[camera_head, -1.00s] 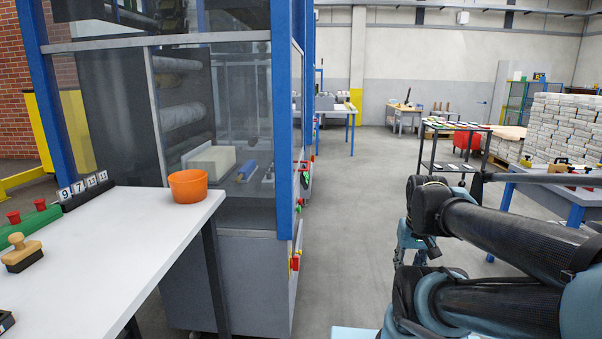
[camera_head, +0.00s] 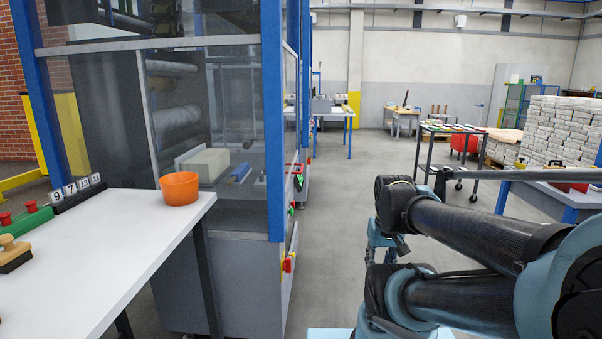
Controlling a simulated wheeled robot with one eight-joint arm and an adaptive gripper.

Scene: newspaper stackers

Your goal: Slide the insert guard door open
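A blue-framed machine stands at the left with a clear guard door (camera_head: 208,130) in a grey metal frame on its front. A vertical grey frame bar (camera_head: 147,105) divides the clear front into two panels. I cannot tell which panel slides or whether it is open. Behind the panels are pale rollers (camera_head: 178,118) and a cream block (camera_head: 204,163). My arm is folded at the lower right, well apart from the machine.
A white table (camera_head: 110,240) before the machine carries an orange bowl (camera_head: 179,188), a wooden stamp (camera_head: 12,252) and number blocks (camera_head: 75,188). The grey aisle floor (camera_head: 330,200) is clear. A dark cart (camera_head: 455,150) and a blue-legged table (camera_head: 560,190) stand at the right.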

